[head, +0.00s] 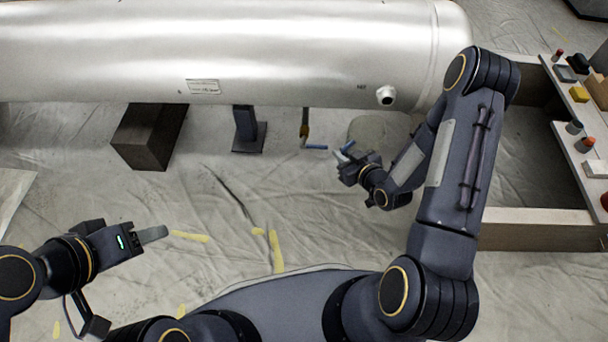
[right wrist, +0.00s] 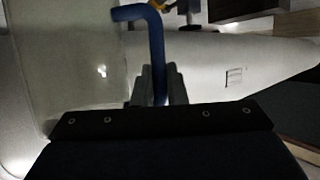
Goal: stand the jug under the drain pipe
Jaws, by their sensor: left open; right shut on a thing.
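The jug (head: 367,130) is pale and see-through, with a blue handle (head: 347,147). My right gripper (head: 345,160) is shut on that handle. In the right wrist view the clear jug body (right wrist: 80,65) fills the left, and the bent blue handle (right wrist: 156,55) runs between the fingers (right wrist: 157,85). The drain pipe (head: 304,122) hangs below the tank's lower edge, with a brass fitting and a blue lever. The jug is to the right of the pipe, apart from it in the head view. I cannot tell whether the jug touches the floor. My left gripper (head: 152,234) is open and empty.
The big silver tank (head: 230,50) lies across the back, above a dark block (head: 148,138) and a metal stand (head: 247,130). A wooden frame (head: 540,215) with small items is at right. Yellow tape strips (head: 276,250) mark the sheeted floor, which is clear in the middle.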

